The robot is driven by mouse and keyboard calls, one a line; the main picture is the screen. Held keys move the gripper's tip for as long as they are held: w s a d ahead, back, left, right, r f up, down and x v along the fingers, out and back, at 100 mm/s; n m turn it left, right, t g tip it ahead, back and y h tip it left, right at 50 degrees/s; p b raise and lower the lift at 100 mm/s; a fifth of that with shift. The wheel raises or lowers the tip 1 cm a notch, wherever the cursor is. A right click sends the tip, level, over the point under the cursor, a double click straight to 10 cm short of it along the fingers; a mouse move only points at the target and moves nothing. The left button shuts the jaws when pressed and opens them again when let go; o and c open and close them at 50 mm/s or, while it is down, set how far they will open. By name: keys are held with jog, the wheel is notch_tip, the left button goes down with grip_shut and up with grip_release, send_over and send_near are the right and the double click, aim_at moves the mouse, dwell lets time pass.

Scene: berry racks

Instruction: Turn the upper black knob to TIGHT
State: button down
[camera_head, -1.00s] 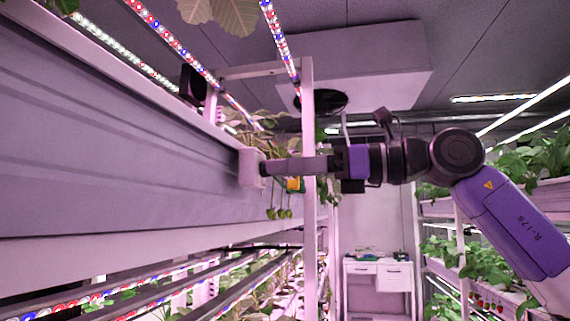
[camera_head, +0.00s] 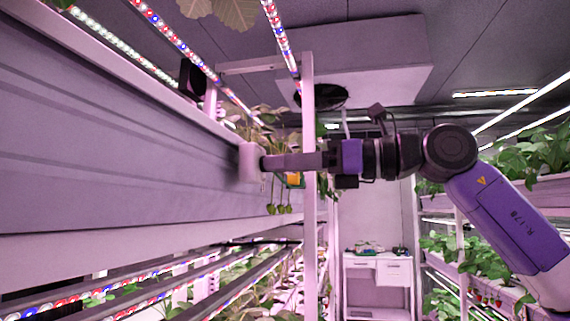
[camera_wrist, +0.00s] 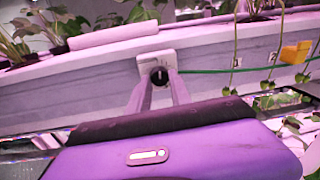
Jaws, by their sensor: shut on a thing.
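A black knob (camera_wrist: 159,76) sits on a pale plate (camera_wrist: 146,64) on the side of the grow trough in the wrist view. A small light mark shows on the knob's face; any lettering on the plate is too small to read. My gripper (camera_wrist: 159,83) has one finger on each side of the knob and is shut on it. In the head view my gripper (camera_head: 266,162) reaches left to the pale box (camera_head: 248,160) on the trough; its fingers largely hide the knob there. I see only one knob.
A green line (camera_wrist: 215,70) runs right from the plate to a yellow-orange clip (camera_wrist: 296,52). Green berries (camera_head: 278,209) hang near the gripper. A pink-lit upright post (camera_head: 308,190) stands close by my wrist. The aisle to the right is open.

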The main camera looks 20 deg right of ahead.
jog(key=m+p, duration=0.1)
jog(key=m, duration=0.5)
jog(key=m+g+p, duration=0.1)
jog(key=m, duration=1.1)
jog(key=shift+w+d+r+m+p, duration=0.15)
jog(key=shift+r+m+p, duration=0.1)
jog(key=shift+m+p, duration=0.15)
jog(key=shift+g, duration=0.4)
jog(key=c, duration=1.2)
grip_release()
jog(key=shift+f, duration=0.1)
jog(key=shift+o, duration=0.2)
jog(key=b+v, duration=0.1)
jog(key=v, duration=0.6)
jog(key=shift+s+d, duration=0.3)
